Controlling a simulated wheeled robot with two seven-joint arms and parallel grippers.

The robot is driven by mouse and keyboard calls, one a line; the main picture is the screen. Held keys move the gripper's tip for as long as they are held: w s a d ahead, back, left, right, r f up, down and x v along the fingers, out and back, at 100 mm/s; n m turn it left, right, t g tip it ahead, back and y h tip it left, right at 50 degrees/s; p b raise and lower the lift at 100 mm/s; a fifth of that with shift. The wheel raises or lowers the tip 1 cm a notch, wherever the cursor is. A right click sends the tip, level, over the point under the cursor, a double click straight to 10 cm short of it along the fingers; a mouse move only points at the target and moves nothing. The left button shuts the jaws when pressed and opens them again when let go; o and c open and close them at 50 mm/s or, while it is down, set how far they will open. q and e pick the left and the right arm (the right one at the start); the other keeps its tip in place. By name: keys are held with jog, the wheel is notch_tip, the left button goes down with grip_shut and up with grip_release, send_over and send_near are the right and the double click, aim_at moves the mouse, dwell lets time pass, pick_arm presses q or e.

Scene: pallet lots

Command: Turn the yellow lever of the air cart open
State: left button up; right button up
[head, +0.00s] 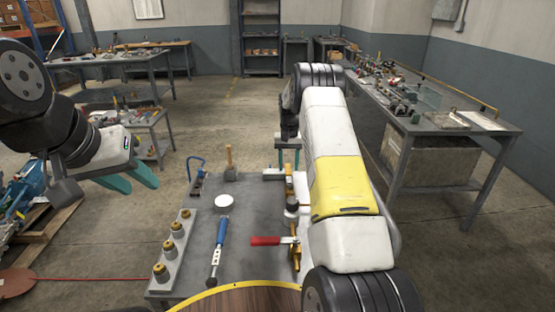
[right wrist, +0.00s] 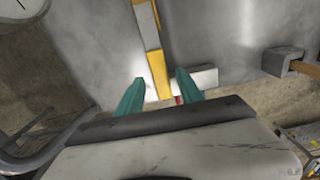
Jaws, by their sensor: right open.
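In the right wrist view a yellow lever (right wrist: 159,76) runs down between the teal fingertips of my right gripper (right wrist: 160,85). The fingers are apart, one on each side of it, not closed on it; whether either touches it I cannot tell. In the head view my right gripper (head: 288,148) is over the far edge of the grey air cart (head: 195,275), and my arm hides part of the cart's right side. My left gripper (head: 138,180) is open and empty, off the cart's left side.
The cart top carries a red-handled lever (head: 266,240), a blue-handled tool (head: 219,243), a white round piece (head: 224,200), a wooden-handled tool (head: 229,160) and a strip of brass fittings (head: 178,230). A long workbench (head: 440,125) stands at right.

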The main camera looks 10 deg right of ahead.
notch_tip(320, 180, up, 7)
jog(key=shift+r, duration=0.2)
dwell(0.3)
notch_tip(320, 180, up, 13)
jog(key=t, duration=0.2)
send_over(289, 168)
jog(key=s+a, duration=0.3)
jog(key=s, duration=0.4)
jog(key=s+a+r+n+t+y, duration=0.1)
jog(key=s+a+r, duration=0.1)
jog(key=s+r, duration=0.65)
jog(key=s+a+n+t, duration=0.1)
jog(key=s+a, duration=0.2)
jog(key=s, duration=1)
jog(key=s+a+n+t+y, duration=0.1)
jog(key=s+a+t, duration=0.1)
jog(key=s, duration=1.1)
jog(key=shift+a+f, duration=0.4)
jog(key=shift+a, duration=0.05)
jog(key=shift+s, duration=0.1)
jog(key=shift+c, duration=0.6)
jog(key=shift+a, duration=0.1)
jog(key=shift+c, duration=0.2)
